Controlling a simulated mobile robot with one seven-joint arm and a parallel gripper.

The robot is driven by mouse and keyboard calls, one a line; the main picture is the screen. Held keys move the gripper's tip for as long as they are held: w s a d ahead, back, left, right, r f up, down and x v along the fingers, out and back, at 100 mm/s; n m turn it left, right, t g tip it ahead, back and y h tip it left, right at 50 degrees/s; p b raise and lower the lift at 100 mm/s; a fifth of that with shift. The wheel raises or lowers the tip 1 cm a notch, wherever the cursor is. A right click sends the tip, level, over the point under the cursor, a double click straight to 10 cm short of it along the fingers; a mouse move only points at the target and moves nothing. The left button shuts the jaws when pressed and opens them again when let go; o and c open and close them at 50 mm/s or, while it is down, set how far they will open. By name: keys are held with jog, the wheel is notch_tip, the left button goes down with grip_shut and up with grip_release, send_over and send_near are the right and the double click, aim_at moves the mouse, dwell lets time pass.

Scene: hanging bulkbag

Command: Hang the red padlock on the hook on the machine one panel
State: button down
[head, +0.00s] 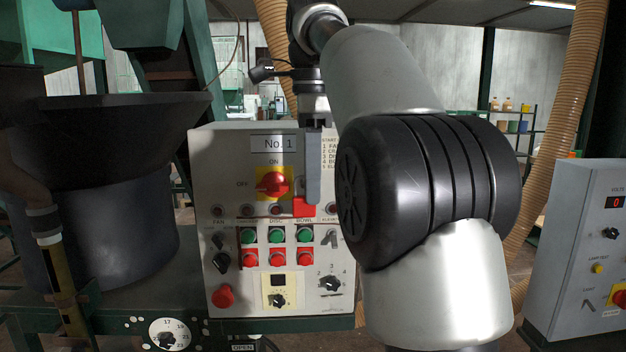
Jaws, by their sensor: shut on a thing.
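The machine one panel (230,165) is a light grey box labelled "No. 1" in the head view. My gripper (313,190) points down in front of its upper right part, seen edge-on. It is shut on the red padlock (303,208), whose red body shows at the fingertips. The fingers cover the padlock's upper part, and its shackle cannot be made out. I cannot clearly pick out the hook on the panel; my gripper and arm hide part of the right side. Whether the padlock touches the panel cannot be told.
A red rotary switch on yellow (273,183) sits left of the padlock. Green and red buttons (277,236) and knobs lie below. A dark hopper (110,125) stands left, another grey control box (585,235) right. My arm blocks the middle right.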

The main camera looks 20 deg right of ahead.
jog(key=shift+w+d+f, duration=0.1)
jog(key=shift+w+f, duration=0.2)
jog(key=shift+w, duration=0.3)
jog(key=shift+w+d+f, duration=0.1)
jog(key=shift+w+f, duration=0.15)
jog(key=shift+w, duration=0.3)
jog(key=c, duration=1.7)
grip_release()
jog(key=shift+o, duration=0.2)
jog(key=shift+s+r, duration=0.1)
jog(key=shift+s, duration=0.05)
